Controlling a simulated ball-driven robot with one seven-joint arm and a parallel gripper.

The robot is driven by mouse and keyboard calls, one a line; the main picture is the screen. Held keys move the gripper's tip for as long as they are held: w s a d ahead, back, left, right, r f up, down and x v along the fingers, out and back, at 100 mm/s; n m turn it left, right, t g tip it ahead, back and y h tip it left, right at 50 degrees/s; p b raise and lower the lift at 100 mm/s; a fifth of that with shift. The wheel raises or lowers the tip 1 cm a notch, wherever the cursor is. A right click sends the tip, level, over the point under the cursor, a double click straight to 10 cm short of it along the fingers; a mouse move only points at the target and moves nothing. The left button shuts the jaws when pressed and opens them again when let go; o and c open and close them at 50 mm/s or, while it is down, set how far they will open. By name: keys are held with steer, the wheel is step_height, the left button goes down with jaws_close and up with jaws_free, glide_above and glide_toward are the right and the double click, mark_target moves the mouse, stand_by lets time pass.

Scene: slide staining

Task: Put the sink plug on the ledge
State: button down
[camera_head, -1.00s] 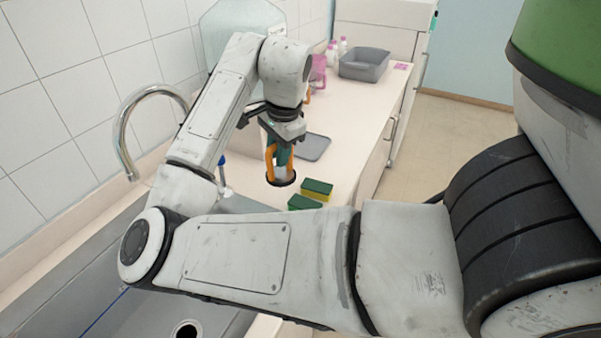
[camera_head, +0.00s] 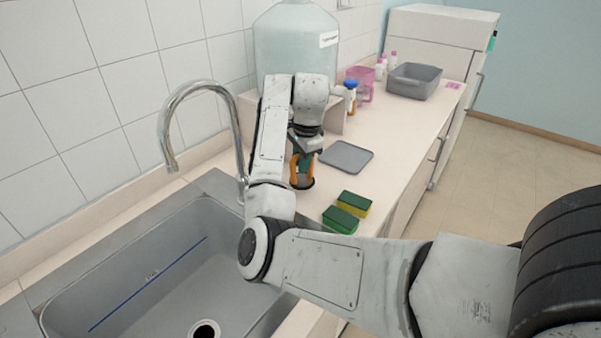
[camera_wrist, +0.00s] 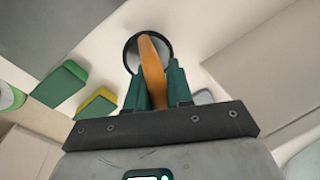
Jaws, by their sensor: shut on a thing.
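The sink plug is a round disc with a black rim, hanging below my gripper (camera_head: 302,165) in the head view. Its dark edge (camera_head: 302,186) shows under the orange and green parts at the jaws. In the wrist view the plug's rim (camera_wrist: 127,55) rings a pale face, partly covered by an orange part. My gripper is shut on the plug. In the head view it is over the pale counter, right of the faucet. A pale ledge (camera_head: 95,212) runs along the tiled wall behind the sink; I cannot tell if this is the task's ledge.
The grey sink (camera_head: 130,285) lies at the left, with a tall chrome faucet (camera_head: 165,125) behind it. Two green and yellow sponges (camera_head: 347,210) and a grey flat tray (camera_head: 346,157) lie right of my gripper. A large water jug (camera_head: 295,45) stands behind.

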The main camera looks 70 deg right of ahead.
mark_target(300, 176)
steer(key=shift+w+d+f, duration=0.2)
steer(key=shift+w+f, duration=0.05)
steer(key=shift+f, duration=0.25)
steer(key=shift+f+p, duration=0.45)
steer(key=shift+f, duration=0.95)
steer(key=shift+f, duration=0.15)
steer(key=c, duration=1)
jaws_free()
step_height(300, 176, up, 12)
steer(key=s+a, duration=0.1)
steer(key=s, duration=0.1)
steer(key=shift+a+p, duration=0.2)
steer(key=shift+p, duration=0.2)
